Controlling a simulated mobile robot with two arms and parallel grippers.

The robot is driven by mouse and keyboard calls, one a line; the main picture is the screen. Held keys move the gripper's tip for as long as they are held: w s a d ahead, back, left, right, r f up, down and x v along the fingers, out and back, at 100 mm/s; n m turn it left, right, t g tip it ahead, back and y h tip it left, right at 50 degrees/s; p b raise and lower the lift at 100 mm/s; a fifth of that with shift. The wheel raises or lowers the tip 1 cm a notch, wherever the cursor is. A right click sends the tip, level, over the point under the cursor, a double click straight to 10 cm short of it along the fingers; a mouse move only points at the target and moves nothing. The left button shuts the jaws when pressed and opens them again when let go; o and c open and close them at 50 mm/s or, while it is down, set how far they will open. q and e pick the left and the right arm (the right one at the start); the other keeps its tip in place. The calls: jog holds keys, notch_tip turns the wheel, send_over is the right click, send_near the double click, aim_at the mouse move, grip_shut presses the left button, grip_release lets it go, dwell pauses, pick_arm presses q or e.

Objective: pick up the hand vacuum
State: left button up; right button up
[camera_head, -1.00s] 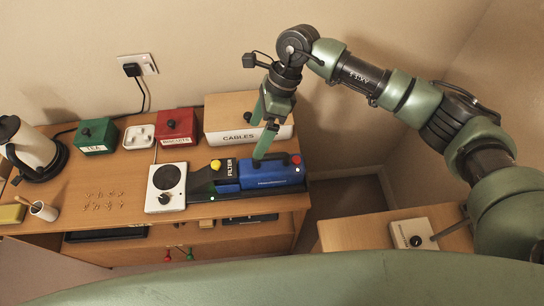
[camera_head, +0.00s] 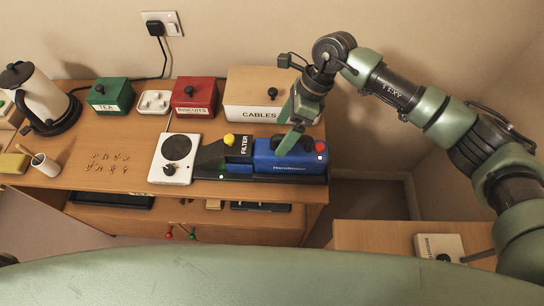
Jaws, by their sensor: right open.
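The hand vacuum (camera_head: 275,160) lies on the right end of the desk, on a dark tray-like base (camera_head: 250,178). Its blue body is at the right, with a red button and a dark handle on top. A part labelled FILTER and a dark nozzle with a yellow knob (camera_head: 229,140) are at the left. My right gripper (camera_head: 290,132) is open, pointing down over the vacuum's handle. Its fingers overlap the handle in the picture; I cannot tell whether they touch it. My left gripper is not in view.
A CABLES box (camera_head: 252,98) stands right behind the vacuum. A white hotplate (camera_head: 172,158) is just left of it. Red BISCUITS (camera_head: 191,96) and green TEA (camera_head: 108,96) boxes and a kettle (camera_head: 42,98) stand farther left. A lower cabinet (camera_head: 375,236) is at the right.

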aim_at(276, 143)
jog(key=b+x, duration=0.1)
jog(key=x, duration=0.4)
jog(key=c, duration=2)
jog(key=shift+w+r, duration=0.15)
grip_shut()
